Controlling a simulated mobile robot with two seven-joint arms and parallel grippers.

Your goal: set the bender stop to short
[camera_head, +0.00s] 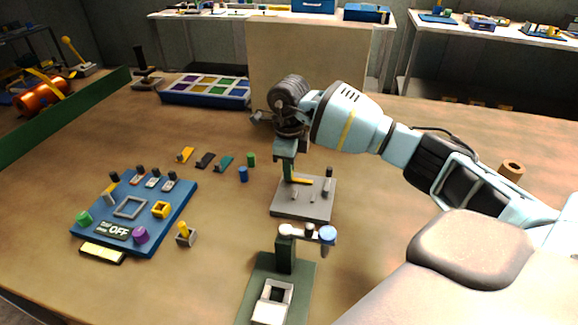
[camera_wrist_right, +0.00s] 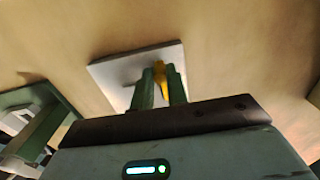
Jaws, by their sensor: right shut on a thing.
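The bender (camera_head: 288,210) is a flat grey plate with several upright pins, standing mid-table in the head view. It also shows in the wrist view as a pale plate (camera_wrist_right: 115,72). A small yellow piece (camera_head: 303,181), which looks like the bender stop, lies at the plate's far left part. My right gripper (camera_head: 288,178) reaches down over that part, its green fingers closed on the yellow piece. In the wrist view the piece (camera_wrist_right: 160,72) shows between and beside the fingertips (camera_wrist_right: 160,85). The fingers hide much of it, and any setting marks are unreadable. My left gripper is out of view.
A green-based press (camera_head: 258,290) stands in front of the bender. A blue board (camera_head: 165,228) with a sign reading OFF lies at left. An upright tan panel (camera_head: 300,60) stands behind.

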